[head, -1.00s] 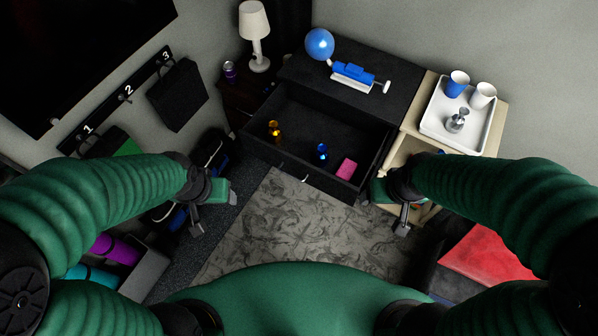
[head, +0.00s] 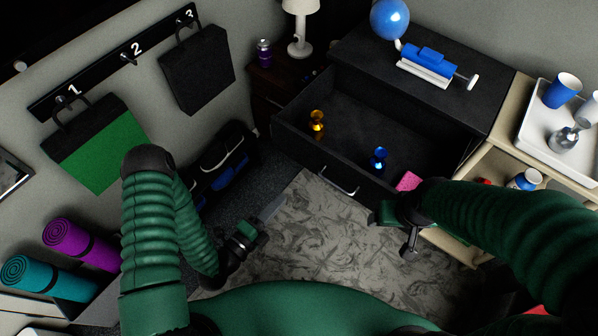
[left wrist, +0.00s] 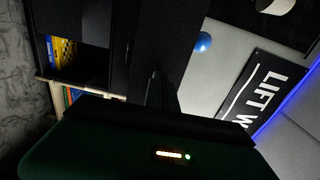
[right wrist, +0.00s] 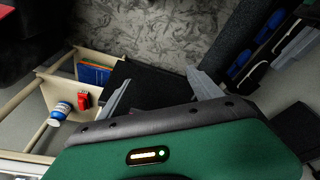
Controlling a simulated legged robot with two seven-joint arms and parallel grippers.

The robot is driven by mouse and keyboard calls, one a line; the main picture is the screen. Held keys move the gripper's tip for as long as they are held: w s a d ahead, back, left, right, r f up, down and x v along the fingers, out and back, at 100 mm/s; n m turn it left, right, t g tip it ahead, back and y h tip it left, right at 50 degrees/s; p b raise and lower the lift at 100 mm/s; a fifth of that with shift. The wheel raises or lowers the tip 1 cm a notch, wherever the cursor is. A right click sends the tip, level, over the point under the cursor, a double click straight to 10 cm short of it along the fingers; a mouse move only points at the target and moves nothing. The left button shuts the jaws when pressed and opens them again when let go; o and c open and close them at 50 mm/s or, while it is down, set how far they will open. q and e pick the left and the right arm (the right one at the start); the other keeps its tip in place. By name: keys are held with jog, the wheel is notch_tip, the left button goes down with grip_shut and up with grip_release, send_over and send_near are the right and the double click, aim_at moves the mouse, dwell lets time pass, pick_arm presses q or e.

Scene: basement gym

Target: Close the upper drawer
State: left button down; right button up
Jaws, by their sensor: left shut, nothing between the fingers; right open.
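The upper drawer (head: 345,172) of the black dresser (head: 445,95) is pulled well out in the head view, with a silver handle (head: 339,187) on its front. Inside are an amber bottle (head: 316,123), a blue bottle (head: 378,158) and a pink block (head: 408,181), partly hidden by my right gripper. My left gripper (head: 245,238) is shut and empty, in front and to the left of the drawer, apart from it. My right gripper (head: 402,228) is open and appears near the drawer's front right corner; contact is unclear. Its spread fingers show in the right wrist view (right wrist: 162,92).
Bags and rolled mats are at left. The patterned rug (head: 320,240) is clear.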

pick_arm(q)
send_near(316, 161)
jog(key=x, duration=0.6)
jog(key=shift+w+d, duration=0.1)
jog(key=shift+w, duration=0.05)
jog(key=shift+w+d, duration=0.2)
jog(key=shift+d, duration=0.15)
pick_arm(e)
jog(key=shift+s+d, duration=0.1)
jog(key=shift+d, duration=0.5)
pick_arm(q)
jog(key=shift+a, duration=0.1)
pick_arm(e)
jog(key=shift+a, duration=0.15)
